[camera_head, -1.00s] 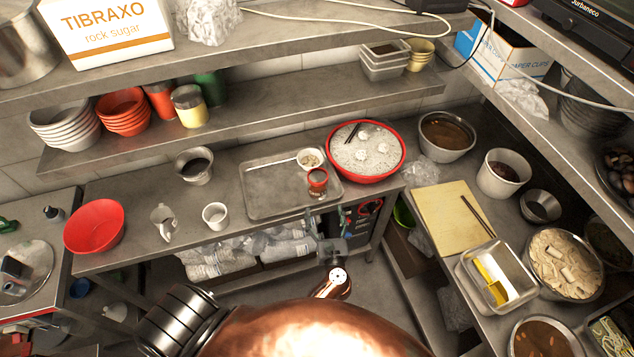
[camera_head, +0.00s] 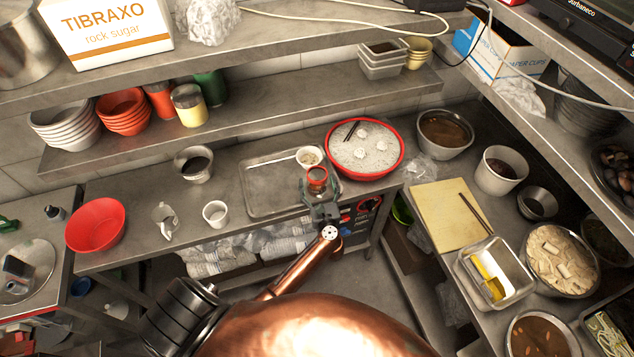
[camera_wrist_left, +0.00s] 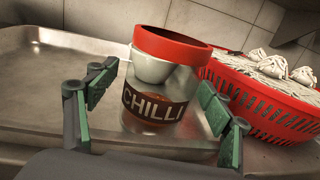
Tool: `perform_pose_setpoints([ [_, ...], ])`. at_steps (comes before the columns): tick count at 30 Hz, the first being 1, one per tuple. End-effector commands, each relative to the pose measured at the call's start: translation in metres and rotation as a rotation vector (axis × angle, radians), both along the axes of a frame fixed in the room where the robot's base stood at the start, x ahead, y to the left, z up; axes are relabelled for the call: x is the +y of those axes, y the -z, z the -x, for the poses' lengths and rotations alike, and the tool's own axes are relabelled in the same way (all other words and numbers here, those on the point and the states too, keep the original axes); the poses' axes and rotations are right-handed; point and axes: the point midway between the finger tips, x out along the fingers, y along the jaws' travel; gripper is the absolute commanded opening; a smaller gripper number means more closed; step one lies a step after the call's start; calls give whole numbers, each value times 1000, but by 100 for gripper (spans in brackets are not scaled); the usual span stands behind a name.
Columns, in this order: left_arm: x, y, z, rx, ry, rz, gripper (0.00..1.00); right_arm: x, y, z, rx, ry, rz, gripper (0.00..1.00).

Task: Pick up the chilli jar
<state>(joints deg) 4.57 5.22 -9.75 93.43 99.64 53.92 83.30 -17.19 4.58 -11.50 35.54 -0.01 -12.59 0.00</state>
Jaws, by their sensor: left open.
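The chilli jar (camera_head: 317,176) has a red rim and stands on the right part of the metal tray (camera_head: 262,208). In the left wrist view the jar (camera_wrist_left: 153,108) shows its dark CHILLI label, close ahead. My left gripper (camera_head: 318,192) is open at the jar. In the left wrist view its green-padded fingers (camera_wrist_left: 155,105) stand on either side of the jar, with no clear grip on it. A small white cup (camera_head: 310,157) stands just behind the jar. My right gripper is not in view.
A red basket (camera_head: 366,176) of white food stands close right of the jar; it also shows in the left wrist view (camera_wrist_left: 262,105). A white cup (camera_head: 215,213) and a clear pitcher (camera_head: 164,217) stand left of the tray. A shelf (camera_head: 260,95) runs above the counter.

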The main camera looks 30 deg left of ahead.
Motion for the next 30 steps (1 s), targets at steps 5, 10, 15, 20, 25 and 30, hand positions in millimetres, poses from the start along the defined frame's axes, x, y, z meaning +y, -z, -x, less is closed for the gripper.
perform_pose_setpoints([
  [5, 3, 1, -3, 1, -1, 1, 74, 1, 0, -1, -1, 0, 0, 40],
  [10, 3, 0, -2, 1, -1, 1, 70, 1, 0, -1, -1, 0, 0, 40],
  [15, 3, 0, -2, 1, -1, 1, 58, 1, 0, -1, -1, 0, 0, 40],
  [20, 3, 0, -2, 1, -1, 1, 47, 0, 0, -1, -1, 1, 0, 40],
  [25, 2, 0, -2, 1, -1, 0, 35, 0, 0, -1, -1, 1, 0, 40],
  [30, 3, 0, -2, 0, -1, 0, 27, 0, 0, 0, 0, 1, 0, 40],
])
